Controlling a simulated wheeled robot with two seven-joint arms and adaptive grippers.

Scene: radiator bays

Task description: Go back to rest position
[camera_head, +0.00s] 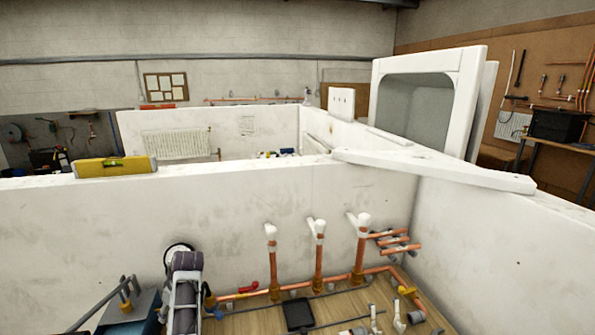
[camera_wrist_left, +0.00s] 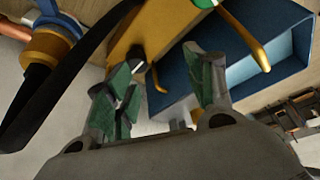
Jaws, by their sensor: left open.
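In the wrist view my left gripper (camera_wrist_left: 161,72) is open, its green-padded fingers apart with nothing held between them. Behind the fingers are a yellow tool body and an open blue toolbox (camera_wrist_left: 288,75). In the head view what appears to be my left arm stands at the lower left, beside the blue toolbox (camera_head: 148,326) and left of the copper pipes; I cannot make out its fingertips there. My right gripper is in neither view.
Copper pipes with white caps (camera_head: 319,260) rise along the white wall close to my left arm. A yellow level (camera_head: 115,167) lies on the wall top. A black tray (camera_head: 298,315) and loose fittings lie on the wooden surface. A white board (camera_head: 440,168) lies across the wall corner.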

